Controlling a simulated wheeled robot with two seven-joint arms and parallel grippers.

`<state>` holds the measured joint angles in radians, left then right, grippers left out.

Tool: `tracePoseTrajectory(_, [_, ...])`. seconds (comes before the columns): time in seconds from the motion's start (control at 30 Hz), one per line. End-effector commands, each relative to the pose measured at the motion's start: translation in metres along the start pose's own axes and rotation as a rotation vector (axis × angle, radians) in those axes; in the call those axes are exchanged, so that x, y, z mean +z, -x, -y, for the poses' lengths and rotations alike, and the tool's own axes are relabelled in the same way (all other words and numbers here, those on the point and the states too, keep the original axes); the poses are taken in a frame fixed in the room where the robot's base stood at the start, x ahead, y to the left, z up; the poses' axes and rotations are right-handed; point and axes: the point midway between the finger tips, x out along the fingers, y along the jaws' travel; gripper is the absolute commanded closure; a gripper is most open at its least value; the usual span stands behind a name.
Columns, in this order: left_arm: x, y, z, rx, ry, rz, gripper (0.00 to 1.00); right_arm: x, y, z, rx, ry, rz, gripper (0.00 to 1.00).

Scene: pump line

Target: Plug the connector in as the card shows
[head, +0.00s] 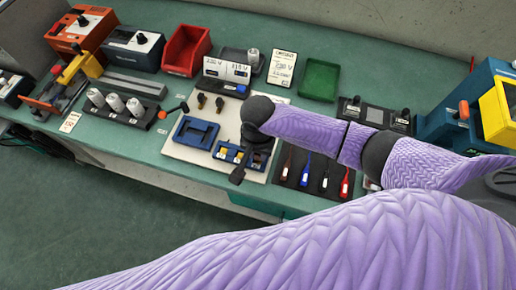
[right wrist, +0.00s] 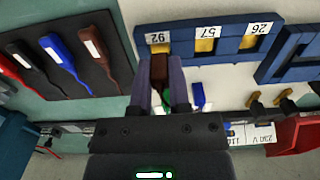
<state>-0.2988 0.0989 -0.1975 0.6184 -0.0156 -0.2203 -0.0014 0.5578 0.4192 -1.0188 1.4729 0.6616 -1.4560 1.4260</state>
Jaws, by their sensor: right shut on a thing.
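In the right wrist view my right gripper (right wrist: 165,84) is shut on a dark brown piece (right wrist: 159,69), probably a connector. It is held at the labelled blue block (right wrist: 233,50), by its left slot; I cannot tell if it is inside. Yellow shows in the block's other slots. In the head view my right gripper (head: 238,174) is over this block (head: 217,152) and hides part of it. A card (head: 282,68) with "230 V" stands behind, beside a unit (head: 227,72) with voltage labels. My left gripper is not in view.
A black mat (head: 316,172) with several coloured tools lies right. A green tray (head: 319,79) and red bin (head: 186,50) stand behind.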

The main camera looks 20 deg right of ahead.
Motion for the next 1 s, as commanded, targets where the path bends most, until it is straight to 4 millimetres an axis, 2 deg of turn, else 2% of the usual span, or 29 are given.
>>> tracePoseTrajectory(0.47, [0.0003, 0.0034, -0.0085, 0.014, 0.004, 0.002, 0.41, 0.0, 0.0011, -0.0001, 0.0, -0.001, 0.0, 1.0])
tracePoseTrajectory(1.0, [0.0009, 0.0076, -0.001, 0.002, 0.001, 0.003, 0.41, 0.0002, -0.0011, 0.0, 0.0, 0.0, 0.0, 1.0])
